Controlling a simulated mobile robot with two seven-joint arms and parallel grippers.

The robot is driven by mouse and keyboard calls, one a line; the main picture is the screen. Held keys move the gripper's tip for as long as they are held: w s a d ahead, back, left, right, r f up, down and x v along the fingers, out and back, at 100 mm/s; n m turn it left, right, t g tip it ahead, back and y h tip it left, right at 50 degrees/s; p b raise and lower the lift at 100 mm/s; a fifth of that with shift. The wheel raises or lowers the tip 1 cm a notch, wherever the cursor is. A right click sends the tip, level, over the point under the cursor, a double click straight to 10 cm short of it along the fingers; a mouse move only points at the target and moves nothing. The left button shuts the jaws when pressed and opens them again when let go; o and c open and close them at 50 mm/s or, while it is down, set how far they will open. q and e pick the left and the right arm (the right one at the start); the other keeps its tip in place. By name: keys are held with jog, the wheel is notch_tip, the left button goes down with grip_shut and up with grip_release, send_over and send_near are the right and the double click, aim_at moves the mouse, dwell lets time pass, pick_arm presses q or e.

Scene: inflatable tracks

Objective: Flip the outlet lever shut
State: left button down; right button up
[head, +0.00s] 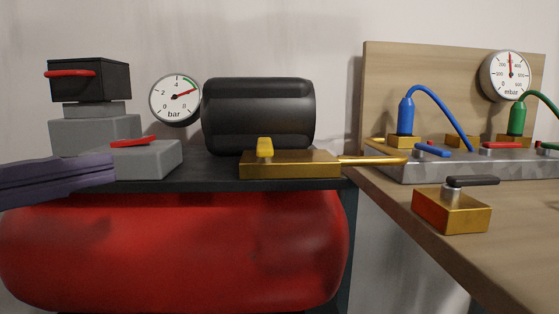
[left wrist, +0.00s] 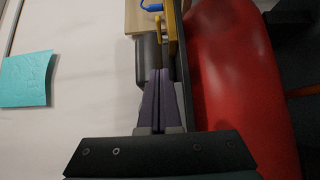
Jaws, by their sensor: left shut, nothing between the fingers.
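A yellow lever (head: 264,148) stands upright on a long brass block (head: 300,164) on the dark shelf in the head view. A brass pipe (head: 372,160) runs from the block to the right. A second lever, black (head: 472,181), lies flat on a brass and red block (head: 451,210) on the wooden table. My left gripper (head: 112,169) comes in from the left, shut and empty, apart from the yellow lever and well left of it. The left wrist view shows its purple fingers (left wrist: 160,75) together, with the brass block (left wrist: 173,30) beyond their tips. My right gripper is not in view.
A grey stepped unit (head: 95,130) with red levers stands just behind my left gripper. A black cylinder (head: 258,115) lies behind the brass block. A red tank (head: 180,250) is below the shelf. Gauges, cables and a metal manifold (head: 480,165) are at the right.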

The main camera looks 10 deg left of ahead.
aim_at(265, 152)
pick_arm(q)
jog(key=s+d+x, duration=0.1)
jog(key=d+x, duration=0.1)
jog(key=x, duration=1.1)
jog(key=shift+s+d, duration=0.2)
jog(key=shift+s, duration=0.05)
